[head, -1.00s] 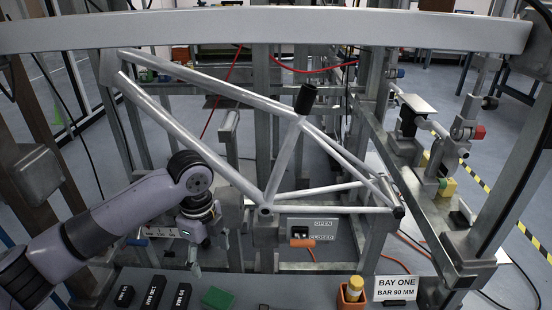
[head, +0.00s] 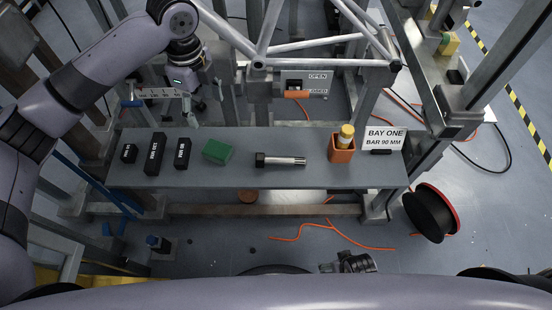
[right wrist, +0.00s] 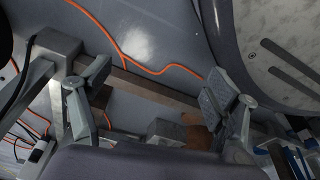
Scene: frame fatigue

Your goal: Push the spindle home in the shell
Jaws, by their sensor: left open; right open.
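The spindle (head: 280,160), with a dark head and a silver shaft, lies on its side on the bench. The shell (head: 259,63) is the short tube at the lower junction of the silver frame (head: 310,42), near the top of the head view. My left gripper (head: 190,98) is open and points down, left of the shell and behind the bench. My right gripper (head: 348,263) is low in the head view, in front of the bench. In the right wrist view (right wrist: 155,95) its fingers are apart with nothing between them.
A cable reel (head: 430,212) and orange cable (head: 310,228) are on the floor.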

